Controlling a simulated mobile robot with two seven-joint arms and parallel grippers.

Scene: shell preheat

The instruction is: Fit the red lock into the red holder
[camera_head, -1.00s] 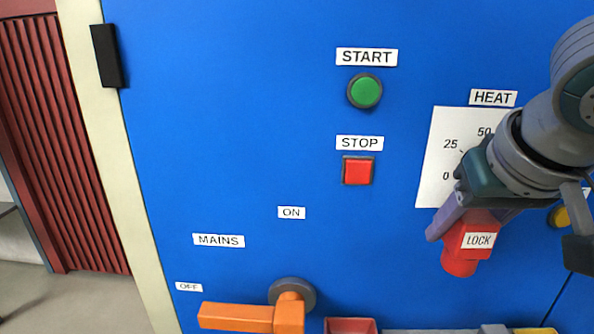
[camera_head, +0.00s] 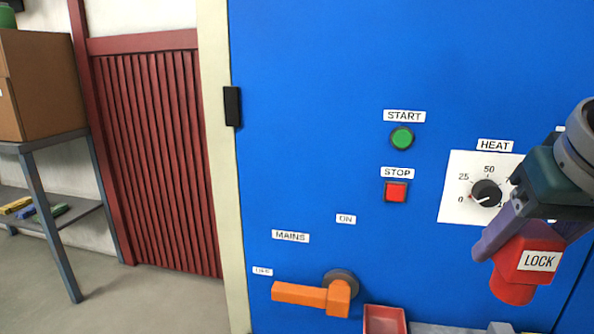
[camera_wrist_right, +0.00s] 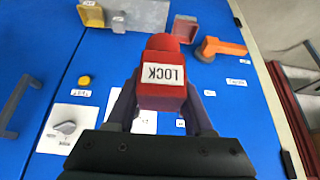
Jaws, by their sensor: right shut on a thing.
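The red lock (camera_head: 513,290) has a white LOCK label and a rounded end pointing down. My right gripper (camera_head: 532,243) is shut on it and holds it in front of the blue panel, below the heat dial. The right wrist view shows the lock (camera_wrist_right: 163,56) between the two fingers. The red holder (camera_head: 384,320) is an open box at the lower edge of the head view, below and left of the lock, partly cut off. It also shows in the right wrist view (camera_wrist_right: 184,29), apart from the lock. My left gripper is not in view.
The orange mains handle (camera_head: 310,295) juts out just left of the holder. A grey ledge (camera_head: 440,329) lies right of it. The green start button (camera_head: 402,138), red stop button (camera_head: 396,192) and heat dial (camera_head: 486,193) are on the panel above. A shelf (camera_head: 50,143) stands far left.

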